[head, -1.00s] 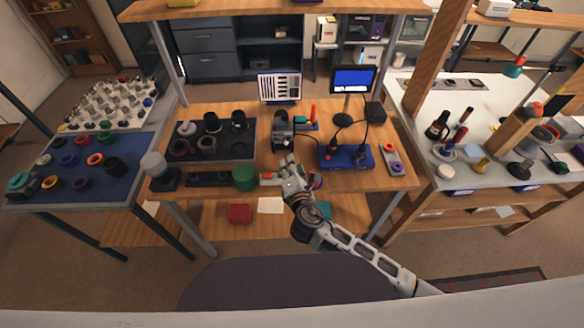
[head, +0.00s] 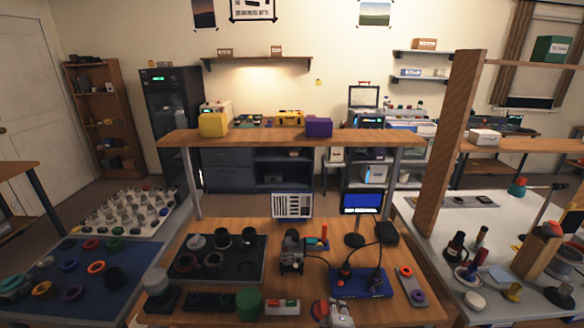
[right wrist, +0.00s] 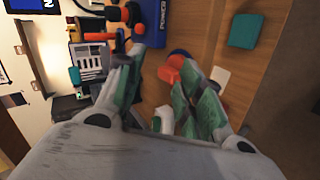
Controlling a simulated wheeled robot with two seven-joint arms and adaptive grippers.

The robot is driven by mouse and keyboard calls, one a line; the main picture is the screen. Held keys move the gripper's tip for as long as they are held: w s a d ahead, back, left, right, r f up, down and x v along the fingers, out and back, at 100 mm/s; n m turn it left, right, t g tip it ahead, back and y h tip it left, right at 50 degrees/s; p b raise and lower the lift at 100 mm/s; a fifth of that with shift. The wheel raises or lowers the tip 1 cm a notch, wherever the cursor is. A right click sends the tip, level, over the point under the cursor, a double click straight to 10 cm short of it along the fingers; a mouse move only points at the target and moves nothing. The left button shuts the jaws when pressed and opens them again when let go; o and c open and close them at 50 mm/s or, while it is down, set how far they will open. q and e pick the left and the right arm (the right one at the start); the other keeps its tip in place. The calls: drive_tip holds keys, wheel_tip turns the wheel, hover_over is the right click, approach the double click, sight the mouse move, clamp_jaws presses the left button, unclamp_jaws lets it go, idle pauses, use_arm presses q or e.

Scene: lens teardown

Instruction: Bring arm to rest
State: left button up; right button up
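My right gripper (head: 338,314) shows at the bottom edge of the head view, at the front edge of the wooden workbench (head: 215,309). In the right wrist view its two green-padded fingers (right wrist: 153,78) stand apart with bare wood between them, so it is open and empty. A red-orange and dark part (right wrist: 173,68) lies by the tip of one finger; I cannot tell if they touch. My left gripper is in neither view. Most of my right arm is out of the head view.
A black tray (head: 218,272) with lens parts, a green cylinder (head: 249,304) and a blue power box (head: 361,284) with cables stand on the bench. A blue mat (head: 120,268) with rings is at left. A wooden post (head: 451,145) rises at right.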

drive_tip(key=s+d+f+m+g+y, duration=0.1)
drive_tip(key=s+d+m+g, duration=0.4)
drive_tip(key=s, duration=0.4)
drive_tip(key=s+d+f+m+g+y, duration=0.1)
drive_tip(key=s+d+m+g, duration=0.3)
drive_tip(key=s+m, duration=0.45)
wheel_tip(320, 180, down, 32)
drive_tip(key=s+d+n, duration=0.1)
drive_tip(key=s, duration=0.1)
drive_tip(key=s+d+f, duration=0.2)
drive_tip(key=s+f, duration=0.8)
drive_tip(key=s, duration=0.1)
drive_tip(key=s+d+f+g, duration=0.1)
drive_tip(key=s+d+f, duration=0.1)
drive_tip(key=s+f, duration=0.9)
drive_tip(key=shift+s+d+h, duration=0.2)
drive_tip(key=shift+s+h, duration=0.1)
drive_tip(key=shift+s, duration=0.1)
drive_tip(key=shift+c, duration=0.2)
